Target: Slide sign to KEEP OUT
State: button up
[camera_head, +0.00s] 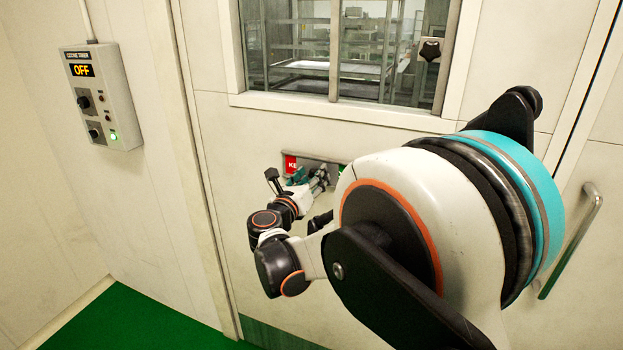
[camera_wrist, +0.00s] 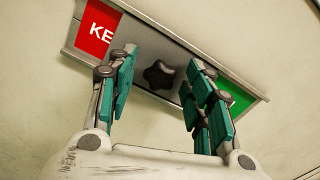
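The slide sign is a grey frame (camera_wrist: 204,51) on the wall panel below the window. Its red part (camera_wrist: 97,33) with the letters "KE" shows at the left end, and a green part (camera_wrist: 235,93) shows at the right end. A dark star-shaped knob (camera_wrist: 159,75) sits on the grey slider between them. My arm hides much of the sign's right side.
A window (camera_head: 345,50) with a white frame is above the sign. A control box (camera_head: 100,97) reading "OFF" with a lit green button is on the left wall. A door handle (camera_head: 573,240) is at right. Green floor (camera_head: 130,318) is clear at lower left.

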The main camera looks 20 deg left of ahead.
grip_shut()
jog(key=d, duration=0.9)
jog(key=shift+s+d, duration=0.15)
jog(key=shift+s, duration=0.25)
jog(key=shift+o, duration=0.6)
grip_release()
jog(key=shift+d, duration=0.15)
jog(key=s+a, duration=0.1)
jog(key=s, duration=1.1)
